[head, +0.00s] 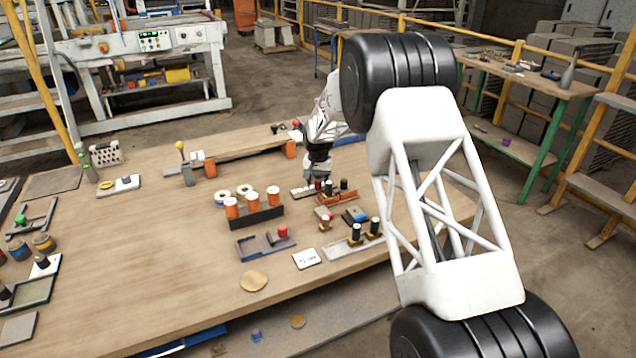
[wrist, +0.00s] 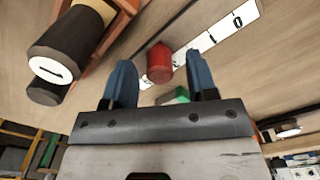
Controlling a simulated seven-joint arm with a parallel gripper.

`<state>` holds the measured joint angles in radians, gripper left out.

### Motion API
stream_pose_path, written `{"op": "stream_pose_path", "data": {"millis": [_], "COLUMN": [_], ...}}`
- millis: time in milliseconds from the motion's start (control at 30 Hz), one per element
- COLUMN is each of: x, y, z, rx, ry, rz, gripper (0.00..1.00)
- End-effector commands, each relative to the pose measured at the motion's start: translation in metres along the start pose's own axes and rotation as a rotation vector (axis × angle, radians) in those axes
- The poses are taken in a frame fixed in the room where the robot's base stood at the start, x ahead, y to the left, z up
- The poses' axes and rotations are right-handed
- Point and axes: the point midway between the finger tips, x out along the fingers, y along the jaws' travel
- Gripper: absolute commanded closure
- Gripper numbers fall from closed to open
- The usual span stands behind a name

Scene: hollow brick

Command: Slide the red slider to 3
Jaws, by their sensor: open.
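The red slider (wrist: 159,62) is a red knob in the wrist view, sitting on a white number strip (wrist: 222,36). The marks 0 and probably 1 show on the strip up and to the right of the knob; the marks at and beyond the knob are hidden or too small to read. My gripper (wrist: 160,68) is open, with one blue finger on each side of the knob in the picture. I cannot tell whether either finger touches it. In the head view my gripper (head: 318,172) is low over the table, and the slider is largely hidden there.
An orange rack with black cylinders (head: 337,196) stands close beside my gripper; a cylinder (wrist: 75,42) is near the left finger. A black holder with orange-and-white spools (head: 255,216) is to the left. The wooden table (head: 170,260) is clear at front left.

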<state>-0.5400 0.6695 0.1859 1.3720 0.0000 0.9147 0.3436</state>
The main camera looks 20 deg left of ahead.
Motion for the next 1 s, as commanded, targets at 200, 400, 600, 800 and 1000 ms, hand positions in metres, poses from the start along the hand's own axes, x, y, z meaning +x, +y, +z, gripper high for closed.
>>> {"op": "stream_pose_path", "data": {"millis": [200,400,600,800,1000], "x": [-0.025,-0.050,-0.067,-0.070,-0.070], "y": [0.000,0.000,0.000,0.000,0.000], "z": [-0.001,-0.001,0.000,0.000,0.000], "rx": [0.000,0.000,0.000,0.000,0.000], "ry": [0.003,0.003,0.001,0.001,0.001], "rz": [-0.001,-0.001,0.000,0.000,0.000], "gripper": [0.47,0.47,0.47,0.47,0.47]}}
